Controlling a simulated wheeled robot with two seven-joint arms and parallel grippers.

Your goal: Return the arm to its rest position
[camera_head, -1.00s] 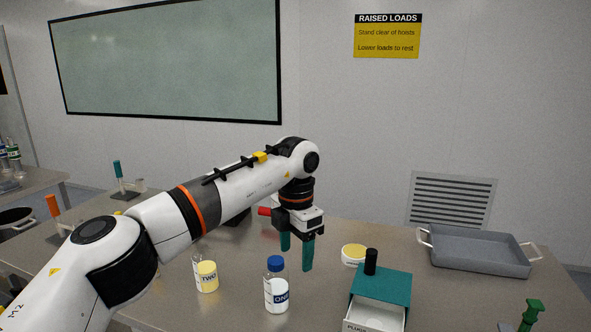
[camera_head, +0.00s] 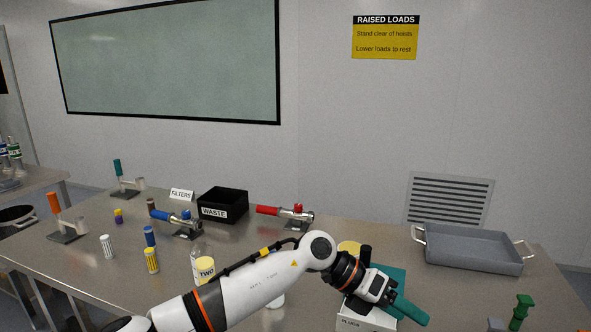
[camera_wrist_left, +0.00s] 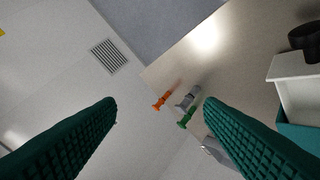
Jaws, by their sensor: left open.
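My left arm comes in from the lower left in the head view, and its gripper (camera_head: 411,312) is low at the front right, with green fingers. In the left wrist view the two green fingers of the gripper (camera_wrist_left: 160,125) stand wide apart with nothing between them. The gripper and wrist are in front of the white and teal box (camera_head: 392,277), hiding part of it. The box also shows at the right edge of the left wrist view (camera_wrist_left: 298,100). The bottle labelled TWO (camera_head: 203,266) stands behind my arm. My right gripper is not in view.
A grey tray (camera_head: 470,262) with white handles stands at the right. A black WASTE bin (camera_head: 224,204), a red-handled valve (camera_head: 281,212) and a blue-handled valve (camera_head: 176,219) stand toward the back. A green-handled item (camera_head: 521,309) is at the front right.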

